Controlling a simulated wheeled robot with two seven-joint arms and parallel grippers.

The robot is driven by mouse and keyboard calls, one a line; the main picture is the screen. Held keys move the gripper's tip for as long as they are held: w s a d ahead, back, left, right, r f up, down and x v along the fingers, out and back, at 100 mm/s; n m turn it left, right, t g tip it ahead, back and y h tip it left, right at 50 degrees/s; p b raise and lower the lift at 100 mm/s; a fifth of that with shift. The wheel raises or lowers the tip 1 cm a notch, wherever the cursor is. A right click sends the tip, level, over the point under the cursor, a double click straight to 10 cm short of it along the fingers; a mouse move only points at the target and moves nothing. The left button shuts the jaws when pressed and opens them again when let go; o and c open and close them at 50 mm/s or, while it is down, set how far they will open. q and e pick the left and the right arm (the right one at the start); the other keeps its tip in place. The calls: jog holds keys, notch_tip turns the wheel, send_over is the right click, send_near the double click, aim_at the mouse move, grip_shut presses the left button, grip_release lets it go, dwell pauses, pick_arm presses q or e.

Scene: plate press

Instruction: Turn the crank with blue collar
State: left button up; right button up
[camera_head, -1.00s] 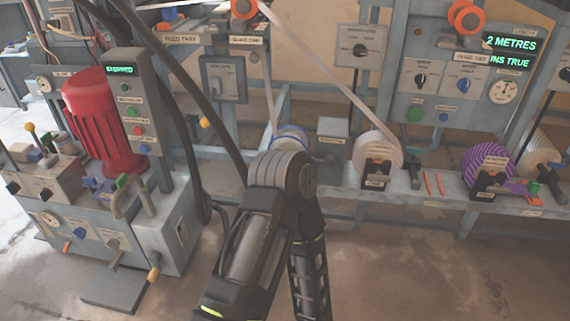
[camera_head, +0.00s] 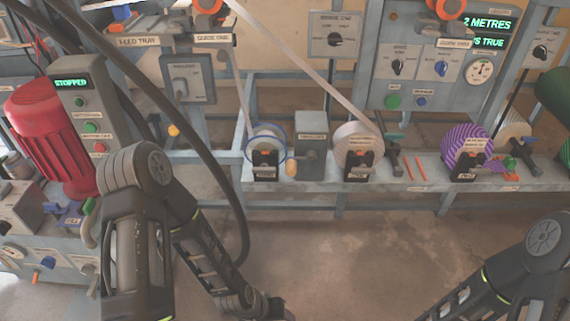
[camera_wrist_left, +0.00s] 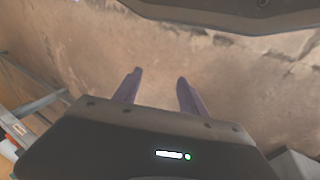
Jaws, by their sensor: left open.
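A reel with a blue ring (camera_head: 266,143) stands on the bench ledge in the head view, with a black labelled bracket in front. A tan knob (camera_head: 291,167) sticks out just right of it; it looks like a crank handle, but I cannot tell if its collar is blue. A small blue part (camera_head: 45,263) shows on the machine at the lower left. My left gripper (camera_wrist_left: 159,76) is open and empty above bare floor in the left wrist view. My right arm enters at the lower right; its gripper is out of view.
A grey box (camera_head: 311,145), a white reel (camera_head: 358,143) and a purple striped reel (camera_head: 467,146) share the ledge (camera_head: 400,178). A red motor (camera_head: 50,135) stands at left beside a control post (camera_head: 92,120). The floor before the ledge is clear.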

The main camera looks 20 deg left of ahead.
pick_arm(q)
jog(key=w+a+r+n+t+p, duration=0.1)
jog(key=w+a+r+t, duration=0.15)
jog(key=w, duration=0.35)
jog(key=w+a+r+t+p, duration=0.1)
jog(key=w+a+r, duration=0.1)
jog(key=w+r, duration=0.25)
jog(key=n+t+h+p, duration=0.1)
jog(key=n+t+h, duration=0.2)
jog(key=n+t, duration=0.3)
send_near(292, 168)
jog(key=shift+m+t, duration=0.35)
jog(key=shift+m, duration=0.35)
jog(key=w+f, duration=0.3)
jog(key=shift+w+d, duration=0.1)
jog(key=shift+d, duration=0.25)
jog(key=b+x, duration=0.2)
jog(key=x, duration=0.5)
jog(key=shift+w+d+f, duration=0.1)
jog(key=shift+w+d, duration=0.1)
jog(key=shift+w, duration=0.15)
